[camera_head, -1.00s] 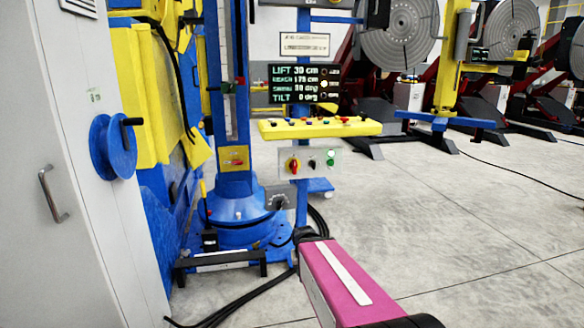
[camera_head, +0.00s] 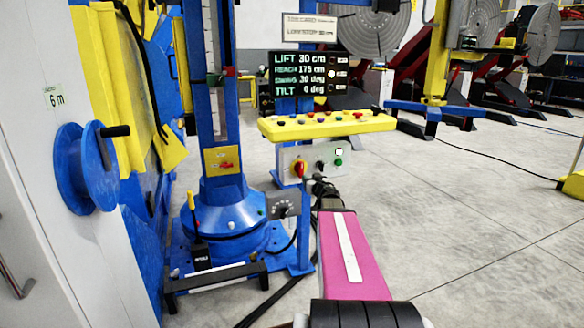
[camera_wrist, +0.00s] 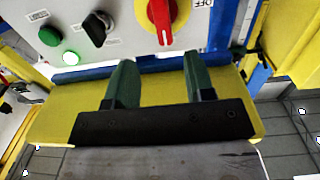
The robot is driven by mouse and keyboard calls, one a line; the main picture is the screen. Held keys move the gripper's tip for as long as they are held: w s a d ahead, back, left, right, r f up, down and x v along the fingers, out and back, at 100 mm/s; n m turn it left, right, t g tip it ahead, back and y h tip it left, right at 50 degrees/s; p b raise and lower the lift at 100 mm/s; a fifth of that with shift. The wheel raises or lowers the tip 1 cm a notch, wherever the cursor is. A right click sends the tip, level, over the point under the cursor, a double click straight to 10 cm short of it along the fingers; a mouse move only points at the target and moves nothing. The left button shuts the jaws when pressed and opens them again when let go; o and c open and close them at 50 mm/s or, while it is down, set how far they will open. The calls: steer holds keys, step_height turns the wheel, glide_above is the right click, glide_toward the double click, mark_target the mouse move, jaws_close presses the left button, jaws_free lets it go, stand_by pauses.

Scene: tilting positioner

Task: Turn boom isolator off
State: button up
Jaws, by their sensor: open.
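A red rotary switch handle (camera_head: 299,169) on a yellow disc sits at the left of the grey switch panel (camera_head: 288,157) under the yellow console. It also shows in the wrist view (camera_wrist: 162,14), with upside-down "OFF" lettering beside it; its top is cut off by the frame edge. A second red switch on a yellow plate (camera_head: 226,164) is on the blue column; its label is too small to read. My gripper (camera_head: 323,184) is close to the panel. In the wrist view my gripper (camera_wrist: 159,78) is open and empty, its fingertips just short of the red handle and not touching it.
A black knob (camera_wrist: 96,28), a green button (camera_wrist: 49,36) and a lit green lamp (camera_wrist: 70,58) sit beside the red handle. The yellow console (camera_head: 327,125) with several buttons overhangs the panel. A grey dial box (camera_head: 283,205) is below.

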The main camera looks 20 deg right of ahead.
mark_target(302, 170)
steer(key=w, duration=1.1)
steer(key=shift+a+r, duration=0.1)
steer(key=shift+a, duration=0.15)
jaws_close()
